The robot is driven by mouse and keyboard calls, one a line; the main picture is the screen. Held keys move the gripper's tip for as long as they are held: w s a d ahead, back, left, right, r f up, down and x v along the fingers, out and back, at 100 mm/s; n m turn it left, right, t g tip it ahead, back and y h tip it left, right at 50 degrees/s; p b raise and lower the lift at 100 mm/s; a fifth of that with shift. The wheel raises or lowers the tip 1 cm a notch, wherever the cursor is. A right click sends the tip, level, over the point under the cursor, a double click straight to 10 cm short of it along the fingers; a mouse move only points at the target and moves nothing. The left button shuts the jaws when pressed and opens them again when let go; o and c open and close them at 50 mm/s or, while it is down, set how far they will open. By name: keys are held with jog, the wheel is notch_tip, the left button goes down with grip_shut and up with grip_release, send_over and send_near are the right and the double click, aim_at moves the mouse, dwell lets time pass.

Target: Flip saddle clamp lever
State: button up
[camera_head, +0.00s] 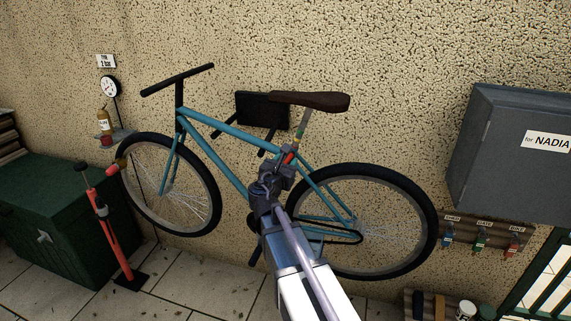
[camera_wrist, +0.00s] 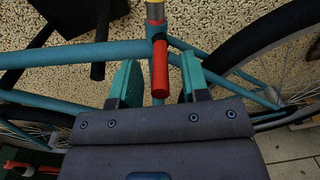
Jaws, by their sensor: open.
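The teal bicycle (camera_head: 230,130) is held off the floor near the wall, with its dark brown saddle (camera_head: 315,101) on a pale seat post (camera_head: 304,122). The red clamp lever (camera_head: 290,157) sits at the foot of the post.
A black wall bracket (camera_head: 262,110) stands behind the frame. The rear wheel (camera_head: 365,172) is right of my gripper. A red pump (camera_head: 110,235) and green chest (camera_head: 55,215) are left, a grey cabinet (camera_head: 500,150) right. Key hooks (camera_head: 482,235) hang below it.

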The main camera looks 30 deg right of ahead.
jog(key=shift+c, duration=0.3)
grip_shut()
dwell(0.3)
